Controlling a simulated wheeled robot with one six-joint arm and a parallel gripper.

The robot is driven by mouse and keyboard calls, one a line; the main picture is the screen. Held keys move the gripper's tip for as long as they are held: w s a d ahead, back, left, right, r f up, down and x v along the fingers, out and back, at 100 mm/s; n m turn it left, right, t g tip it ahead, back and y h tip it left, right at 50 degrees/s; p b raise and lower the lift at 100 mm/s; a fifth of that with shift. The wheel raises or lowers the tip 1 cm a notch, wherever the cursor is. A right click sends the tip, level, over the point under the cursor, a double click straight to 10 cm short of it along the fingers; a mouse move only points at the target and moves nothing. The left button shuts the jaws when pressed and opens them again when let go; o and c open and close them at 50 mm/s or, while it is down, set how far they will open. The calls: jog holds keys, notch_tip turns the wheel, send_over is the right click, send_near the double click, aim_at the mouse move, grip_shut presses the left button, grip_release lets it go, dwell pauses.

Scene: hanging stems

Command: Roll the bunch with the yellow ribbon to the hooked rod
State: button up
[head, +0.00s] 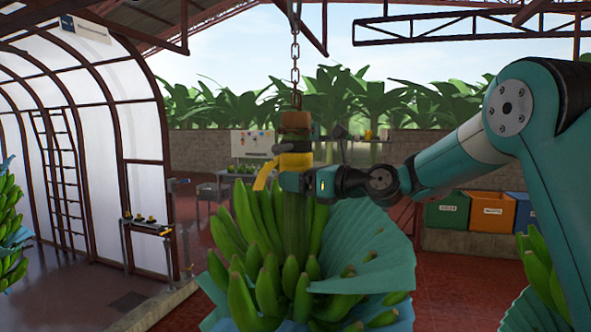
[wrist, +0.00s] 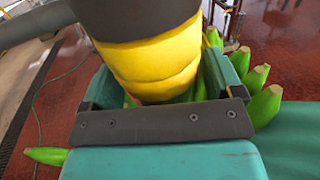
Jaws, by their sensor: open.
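The bunch with the yellow ribbon (head: 285,250) hangs upright from a chain in the middle of the head view. Its green bananas are partly wrapped in a blue-green sheet. The yellow ribbon (head: 293,160) goes around the stem just below its brown cut top; it also shows large in the wrist view (wrist: 155,65). My gripper (head: 298,182) is at the stem, at the ribbon's lower edge. In the wrist view its open jaws (wrist: 165,85) stand on both sides of the stem. I cannot make out a hooked rod in either view.
Other bunches hang at the far left (head: 10,225) and lower right (head: 540,265). A narrow stand (head: 150,226) is at left, before a white arched wall with a ladder. Green, orange and blue bins (head: 490,212) stand behind at right. Red floor shows between.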

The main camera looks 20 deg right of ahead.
jog(key=shift+w+a, duration=0.35)
jog(key=shift+c, duration=0.2)
jog(key=c, duration=1.2)
jog(key=shift+w+r+p, duration=0.1)
jog(key=shift+p, duration=0.2)
